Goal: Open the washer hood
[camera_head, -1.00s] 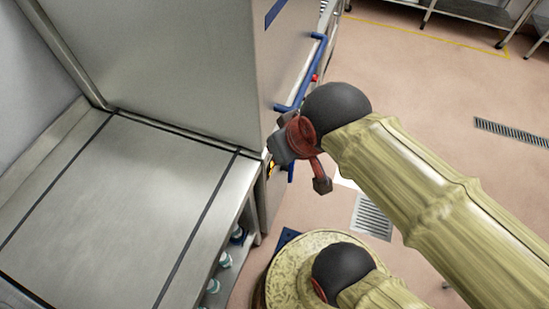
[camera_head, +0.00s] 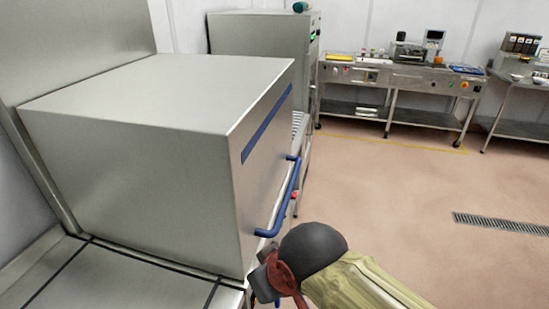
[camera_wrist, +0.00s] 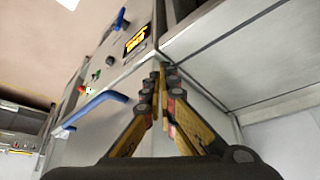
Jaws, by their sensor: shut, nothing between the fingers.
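The washer hood (camera_head: 150,150) is a large steel box at the left of the head view, its lower edge down at the steel counter. A blue bar handle (camera_head: 283,200) runs along its front side; a blue bar handle also shows in the wrist view (camera_wrist: 95,106), left of the fingers. My gripper (camera_wrist: 161,72) is shut and empty, its tips together in front of a steel surface. I cannot tell whether they touch it. In the head view my wrist is low, just below the handle's near end, and the fingertips are hidden. The fingers are not around the handle.
An orange-lit display (camera_wrist: 137,40) and a red button (camera_wrist: 82,89) are on a steel panel. A steel counter (camera_head: 90,280) lies at the lower left. Another steel machine (camera_head: 262,35) and a workbench (camera_head: 400,75) stand behind. The floor (camera_head: 390,190) to the right is clear.

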